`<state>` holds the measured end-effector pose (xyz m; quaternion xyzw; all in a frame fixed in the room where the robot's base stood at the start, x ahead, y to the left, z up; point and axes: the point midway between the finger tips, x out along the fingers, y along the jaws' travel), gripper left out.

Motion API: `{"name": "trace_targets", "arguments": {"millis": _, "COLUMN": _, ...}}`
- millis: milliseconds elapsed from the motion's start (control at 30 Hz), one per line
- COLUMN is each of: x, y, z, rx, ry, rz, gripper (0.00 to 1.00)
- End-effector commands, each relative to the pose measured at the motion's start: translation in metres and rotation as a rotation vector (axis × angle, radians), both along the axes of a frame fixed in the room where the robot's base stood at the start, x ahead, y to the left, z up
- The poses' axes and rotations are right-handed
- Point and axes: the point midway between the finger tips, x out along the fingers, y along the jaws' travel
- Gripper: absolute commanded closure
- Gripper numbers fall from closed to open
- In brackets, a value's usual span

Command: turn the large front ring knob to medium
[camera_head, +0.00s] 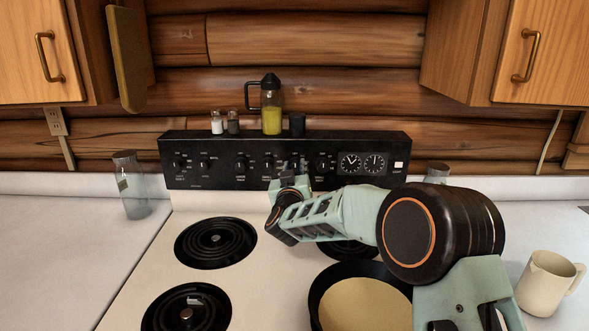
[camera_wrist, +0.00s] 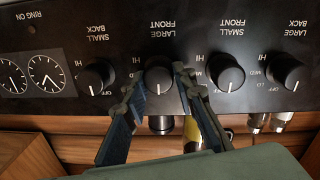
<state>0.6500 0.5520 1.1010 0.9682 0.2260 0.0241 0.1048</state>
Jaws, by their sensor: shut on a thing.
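In the head view my gripper (camera_head: 291,170) reaches the black control panel (camera_head: 222,143) at the back of the stove and hides this knob.
The small front knob (camera_wrist: 226,73) and small back knob (camera_wrist: 97,76) flank it closely. A pan (camera_head: 362,305) sits on the stove under my arm. An oil bottle (camera_head: 271,107) and shakers (camera_head: 217,123) stand on the panel.

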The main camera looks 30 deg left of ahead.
Motion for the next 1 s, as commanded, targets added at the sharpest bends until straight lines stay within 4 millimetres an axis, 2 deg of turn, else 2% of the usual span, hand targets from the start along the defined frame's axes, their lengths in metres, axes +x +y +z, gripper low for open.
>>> {"name": "trace_targets", "arguments": {"millis": 367, "x": 0.0008, "y": -0.0011, "z": -0.0026, "rx": 0.156, "ry": 0.082, "rz": -0.001, "gripper": 0.99}}
{"name": "trace_targets", "arguments": {"millis": 1000, "x": 0.0021, "y": -0.0034, "z": -0.0033, "rx": 0.68, "ry": 0.372, "rz": -0.001, "gripper": 0.99}}
